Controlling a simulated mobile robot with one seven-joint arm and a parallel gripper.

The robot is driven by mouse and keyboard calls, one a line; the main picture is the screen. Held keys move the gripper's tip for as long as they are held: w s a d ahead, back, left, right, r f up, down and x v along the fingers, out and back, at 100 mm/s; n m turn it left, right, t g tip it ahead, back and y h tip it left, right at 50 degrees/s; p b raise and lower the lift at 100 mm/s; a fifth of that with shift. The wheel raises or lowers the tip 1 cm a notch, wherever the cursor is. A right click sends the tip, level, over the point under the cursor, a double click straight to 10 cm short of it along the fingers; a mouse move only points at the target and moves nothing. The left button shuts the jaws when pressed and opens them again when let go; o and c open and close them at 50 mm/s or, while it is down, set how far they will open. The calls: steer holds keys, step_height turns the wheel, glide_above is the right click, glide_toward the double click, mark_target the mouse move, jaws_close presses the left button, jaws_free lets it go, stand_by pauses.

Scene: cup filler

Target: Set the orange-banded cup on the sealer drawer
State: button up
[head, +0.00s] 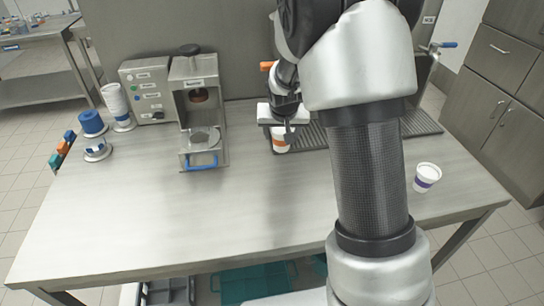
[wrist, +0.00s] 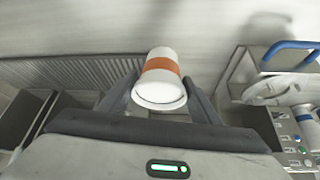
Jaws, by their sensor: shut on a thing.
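The orange-banded cup (wrist: 162,72), white with an orange band, is between the two fingers of my gripper (wrist: 160,92) in the wrist view. My gripper is shut on it. In the head view the cup (head: 279,142) shows below my gripper (head: 283,125), near the front left edge of the drip grate. I cannot tell whether its base touches anything. The sealer (head: 198,90) stands to the left of the cup, with its drawer (head: 199,145) pulled out at the front by a blue handle (head: 202,163). I see no cup on the drawer.
A purple-banded cup (head: 426,177) stands at the right of the table. A control box (head: 147,91), a cup stack (head: 117,103) and a blue-topped item (head: 93,123) stand left of the sealer. The grate (head: 420,123) runs along the back. The table's front middle (head: 200,215) is clear.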

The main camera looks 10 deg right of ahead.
step_height(320, 180, down, 9)
stand_by(0.4)
steer(key=shift+f+b, duration=0.25)
steer(key=shift+b, duration=0.05)
steer(key=o, duration=1.2)
steer(key=shift+r, duration=0.1)
steer(key=shift+o, duration=0.2)
